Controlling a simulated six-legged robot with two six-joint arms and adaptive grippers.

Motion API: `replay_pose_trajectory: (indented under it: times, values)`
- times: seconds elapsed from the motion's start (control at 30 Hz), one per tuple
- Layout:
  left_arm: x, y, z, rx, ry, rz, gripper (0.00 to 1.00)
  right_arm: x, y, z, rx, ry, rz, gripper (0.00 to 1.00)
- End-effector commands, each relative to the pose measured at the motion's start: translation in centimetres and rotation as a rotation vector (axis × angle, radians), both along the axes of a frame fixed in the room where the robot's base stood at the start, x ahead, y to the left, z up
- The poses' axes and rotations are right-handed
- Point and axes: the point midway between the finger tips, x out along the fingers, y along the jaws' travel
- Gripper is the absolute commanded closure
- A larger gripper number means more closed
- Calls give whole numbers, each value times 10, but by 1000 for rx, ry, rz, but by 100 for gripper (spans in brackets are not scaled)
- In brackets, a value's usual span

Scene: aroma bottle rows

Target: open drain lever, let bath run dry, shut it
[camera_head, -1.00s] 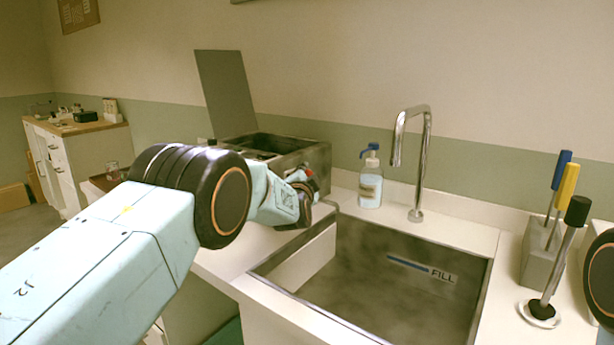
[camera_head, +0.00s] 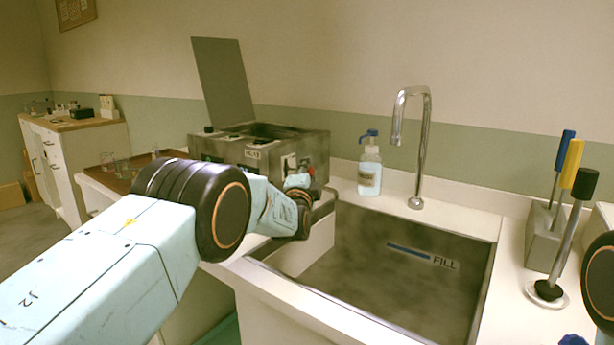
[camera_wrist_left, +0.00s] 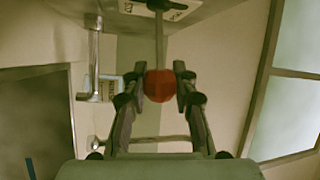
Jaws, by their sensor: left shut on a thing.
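The bath (camera_head: 225,150) is a metal box with its lid (camera_head: 222,82) raised, on the counter left of the sink. The drain lever's red knob (camera_wrist_left: 159,86) sits between the two fingers of my left gripper (camera_wrist_left: 159,78) in the left wrist view, on a thin stalk running up to a labelled plate. In the head view my left gripper (camera_head: 304,182) is at the bath's right end, shut on the knob, which it mostly hides. The water level inside the bath cannot be seen. My right gripper is not clearly in view.
The sink (camera_head: 400,280), marked FILL, lies right of the bath, with a tall faucet (camera_head: 424,150) behind it. A pump bottle (camera_head: 369,172) stands at its back edge. A grey holder with coloured-handled tools (camera_head: 543,238) and a black-topped lever (camera_head: 566,235) stand at right.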

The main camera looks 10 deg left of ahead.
Motion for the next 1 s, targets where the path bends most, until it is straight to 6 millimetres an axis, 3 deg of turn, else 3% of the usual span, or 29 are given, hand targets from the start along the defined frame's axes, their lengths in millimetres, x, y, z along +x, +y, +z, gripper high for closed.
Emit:
replay_pose_trajectory:
  times: [0.03,0.33,0.93,0.97,1.0]
  values:
    - [0,0,-9,28,-9,-1,100,0,0,-10,0,0,0,100]
    - [-1,0,-18,154,-58,-1,100,0,0,-29,0,0,0,100]
    - [-1,0,-20,190,-70,-1,100,0,0,-33,0,0,0,100]
    - [-1,0,-20,190,-70,-1,70,0,0,-33,0,0,0,100]
    - [-1,0,-20,190,-70,-1,67,0,0,-33,0,0,0,100]
